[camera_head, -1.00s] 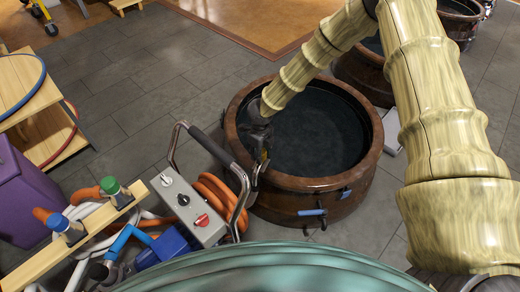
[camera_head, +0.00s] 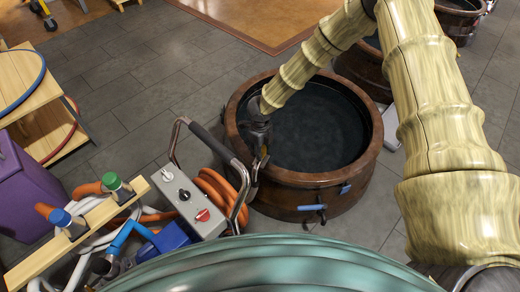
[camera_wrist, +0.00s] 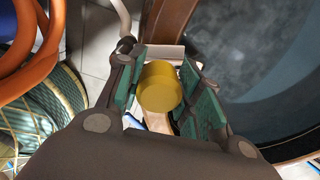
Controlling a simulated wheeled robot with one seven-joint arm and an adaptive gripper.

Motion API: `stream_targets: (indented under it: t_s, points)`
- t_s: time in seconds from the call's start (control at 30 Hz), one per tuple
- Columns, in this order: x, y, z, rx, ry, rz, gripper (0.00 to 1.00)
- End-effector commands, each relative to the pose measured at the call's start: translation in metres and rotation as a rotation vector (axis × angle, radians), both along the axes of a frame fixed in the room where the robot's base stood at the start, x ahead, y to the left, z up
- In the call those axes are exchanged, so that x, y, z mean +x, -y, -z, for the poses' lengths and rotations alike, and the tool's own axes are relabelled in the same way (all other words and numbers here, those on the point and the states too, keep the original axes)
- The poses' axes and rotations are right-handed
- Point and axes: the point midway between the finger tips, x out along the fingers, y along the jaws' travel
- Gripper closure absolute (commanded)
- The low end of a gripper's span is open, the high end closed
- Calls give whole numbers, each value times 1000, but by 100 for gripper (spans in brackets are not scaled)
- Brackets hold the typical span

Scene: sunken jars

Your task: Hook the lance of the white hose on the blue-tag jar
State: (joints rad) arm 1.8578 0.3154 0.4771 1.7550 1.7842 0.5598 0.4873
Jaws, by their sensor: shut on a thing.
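The jar (camera_head: 240,118) is a round brown vessel with dark liquid, in the middle of the head view. Blue pieces (camera_head: 345,188) show on its near outer wall; I cannot tell which is the tag. My gripper (camera_head: 262,152) is at the jar's near left rim. In the wrist view my gripper (camera_wrist: 162,95) is shut on a yellow cylindrical end (camera_wrist: 160,86), seemingly the lance's, between its green pads. The lance's lower part is hidden behind it. A white hose piece (camera_wrist: 122,14) shows at the top of the wrist view; its link to the lance is unclear.
A cart with a grey control box (camera_head: 190,195), a bent metal handle and a coiled orange hose (camera_head: 213,190) stands close left of the jar. A wooden bar (camera_head: 78,235) carries green and blue fittings. Other jars (camera_head: 360,65) stand behind my arm.

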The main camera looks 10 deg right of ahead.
Motion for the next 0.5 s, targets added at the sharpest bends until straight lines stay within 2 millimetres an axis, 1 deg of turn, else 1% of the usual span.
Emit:
stream_targets:
  t_s: [0.27, 0.5]
  points:
    - [0, 0, 1, 0, 0, 0, 93]
    - [0, 0, 9, 1, -1, 0, 93]
